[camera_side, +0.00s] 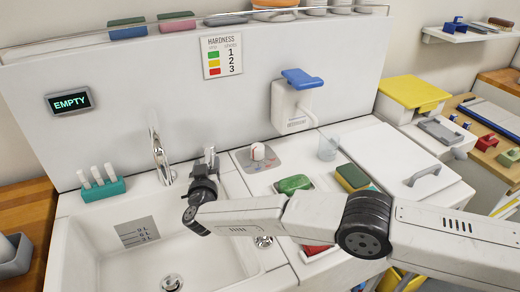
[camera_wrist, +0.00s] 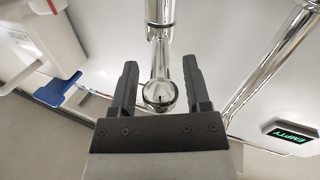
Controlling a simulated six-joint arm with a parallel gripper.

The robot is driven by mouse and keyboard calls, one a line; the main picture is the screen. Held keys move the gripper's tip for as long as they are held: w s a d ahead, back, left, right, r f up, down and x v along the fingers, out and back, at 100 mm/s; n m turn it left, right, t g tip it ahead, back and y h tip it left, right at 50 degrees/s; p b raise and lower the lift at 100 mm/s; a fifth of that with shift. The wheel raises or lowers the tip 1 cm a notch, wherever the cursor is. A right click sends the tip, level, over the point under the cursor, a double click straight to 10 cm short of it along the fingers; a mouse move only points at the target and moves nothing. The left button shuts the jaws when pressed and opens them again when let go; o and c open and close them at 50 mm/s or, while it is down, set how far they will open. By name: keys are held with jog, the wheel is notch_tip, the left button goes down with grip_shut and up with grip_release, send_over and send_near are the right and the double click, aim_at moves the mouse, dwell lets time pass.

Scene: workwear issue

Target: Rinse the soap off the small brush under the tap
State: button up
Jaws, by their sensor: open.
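My gripper (camera_side: 209,160) is at the back edge of the sink (camera_side: 78,232), right of the chrome tap (camera_side: 160,157). In the wrist view my gripper (camera_wrist: 161,88) has its fingers apart, with a chrome rod and rounded end (camera_wrist: 160,92) between them. I cannot tell whether the fingers touch it. A chrome pipe (camera_wrist: 262,62) runs beside them on the right. A teal holder (camera_side: 103,189) with white upright handles (camera_side: 97,175) stands left of the tap. I cannot tell which object is the small brush. No water stream is visible.
A green block (camera_side: 294,184) and a yellow-green sponge (camera_side: 353,178) lie right of the sink. A dial (camera_side: 258,152) and a white dispenser with a blue lever (camera_side: 300,78) are behind. The sign (camera_side: 70,101) reads EMPTY. My arm spans the sink's right side.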

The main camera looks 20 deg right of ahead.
grip_shut()
dwell(1.4)
